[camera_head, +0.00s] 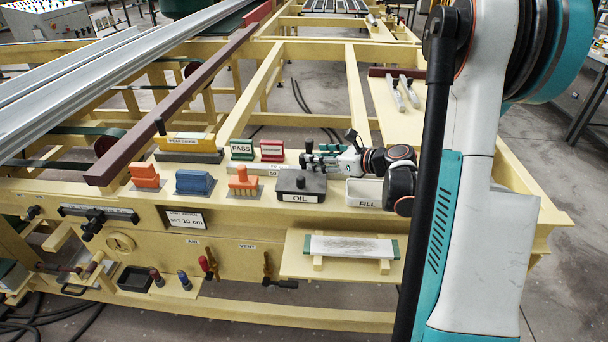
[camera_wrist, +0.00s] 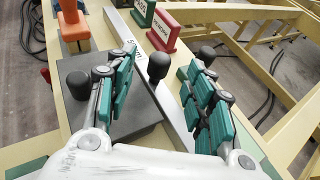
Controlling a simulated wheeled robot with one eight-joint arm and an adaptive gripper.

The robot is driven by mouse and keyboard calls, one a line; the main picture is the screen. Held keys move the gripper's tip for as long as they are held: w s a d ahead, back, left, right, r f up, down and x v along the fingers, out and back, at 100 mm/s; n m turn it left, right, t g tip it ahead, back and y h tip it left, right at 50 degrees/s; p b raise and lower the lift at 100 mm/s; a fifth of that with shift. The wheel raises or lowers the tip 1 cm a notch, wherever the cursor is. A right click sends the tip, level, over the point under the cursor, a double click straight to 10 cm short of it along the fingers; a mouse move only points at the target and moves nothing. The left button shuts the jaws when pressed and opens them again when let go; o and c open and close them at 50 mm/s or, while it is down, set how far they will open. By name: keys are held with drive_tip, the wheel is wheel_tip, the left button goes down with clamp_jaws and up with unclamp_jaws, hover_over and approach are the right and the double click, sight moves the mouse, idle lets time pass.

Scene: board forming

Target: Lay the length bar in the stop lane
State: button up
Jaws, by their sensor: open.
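My gripper (camera_head: 312,160) is open above the bench, behind the OIL box. In the wrist view its two green-padded fingers (camera_wrist: 160,66) stand apart on either side of a slim pale metal bar (camera_wrist: 178,118) with an upright black knob (camera_wrist: 157,64). The bar bears small lettering and seems to be the length bar; neither finger visibly closes on it. In the head view the bar (camera_head: 268,167) is partly hidden by the gripper and OIL box. I cannot tell which part is the stop lane; a plaque on the front panel (camera_head: 186,219) reads 10 cm.
The OIL box (camera_head: 302,188) with its knob and the white FILL tray (camera_head: 364,192) stand close in front. PASS (camera_head: 242,148) and red (camera_head: 272,149) signs stand behind. Orange (camera_head: 243,181) and blue (camera_head: 194,181) blocks are left. A dark red beam (camera_head: 170,110) crosses the left.

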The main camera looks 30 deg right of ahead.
sight(304, 166)
drive_tip(key=b+x, duration=0.2)
drive_tip(key=x, duration=0.3)
drive_tip(key=shift+w+f, duration=0.2)
drive_tip(key=shift+f, duration=0.1)
clamp_jaws()
